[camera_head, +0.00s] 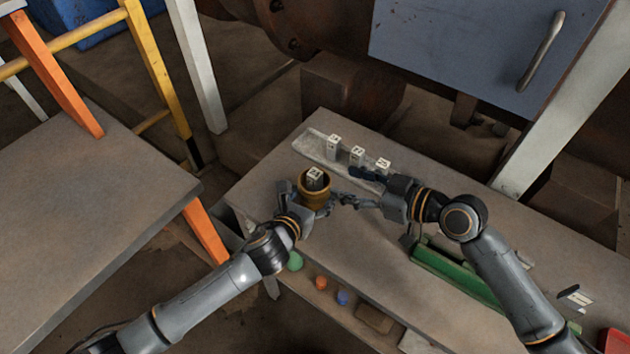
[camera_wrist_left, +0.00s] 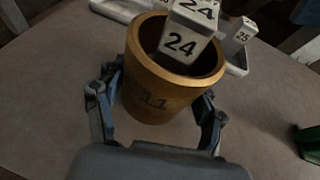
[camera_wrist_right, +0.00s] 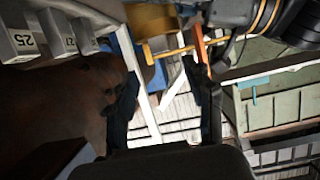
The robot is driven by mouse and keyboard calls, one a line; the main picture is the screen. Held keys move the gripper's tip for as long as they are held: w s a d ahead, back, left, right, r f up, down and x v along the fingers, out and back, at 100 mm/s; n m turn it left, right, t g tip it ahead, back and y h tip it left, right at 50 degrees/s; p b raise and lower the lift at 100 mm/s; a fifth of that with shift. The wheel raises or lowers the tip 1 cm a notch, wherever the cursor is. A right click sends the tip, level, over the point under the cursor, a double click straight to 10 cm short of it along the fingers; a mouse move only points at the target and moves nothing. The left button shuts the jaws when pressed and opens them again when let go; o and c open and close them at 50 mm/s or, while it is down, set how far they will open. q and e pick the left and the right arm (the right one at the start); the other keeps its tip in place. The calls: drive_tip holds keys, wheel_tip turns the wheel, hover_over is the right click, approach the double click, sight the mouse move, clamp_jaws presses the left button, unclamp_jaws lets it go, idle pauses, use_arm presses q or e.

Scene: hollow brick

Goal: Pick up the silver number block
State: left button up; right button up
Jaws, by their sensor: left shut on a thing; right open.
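A pale silver block marked 24 (camera_wrist_left: 180,45) sits in a round golden-brown cup (camera_wrist_left: 155,95), its top sticking out above the rim; in the head view the block (camera_head: 314,178) also shows inside the cup (camera_head: 318,198). My left gripper (camera_wrist_left: 158,110) is shut around the cup, one finger on each side. Three similar blocks stand in a pale tray (camera_head: 310,149): left (camera_head: 333,144), middle (camera_head: 357,154) and right (camera_head: 382,165). My right gripper (camera_head: 357,187) is open and empty, just right of the cup.
The grey table (camera_head: 480,240) holds a green long object (camera_head: 455,272) to the right. Green (camera_head: 294,261), orange (camera_head: 320,282) and blue (camera_head: 342,297) items lie near the front edge. A second table (camera_head: 80,200) is at left; a blue cabinet (camera_head: 460,45) stands behind.

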sight(318, 175)
drive_tip(key=x, duration=0.9)
drive_tip(key=shift+w+a+f, duration=0.1)
drive_tip(key=shift+w+a, duration=0.1)
drive_tip(key=shift+a, duration=0.15)
drive_tip(key=shift+c, duration=0.2)
clamp_jaws()
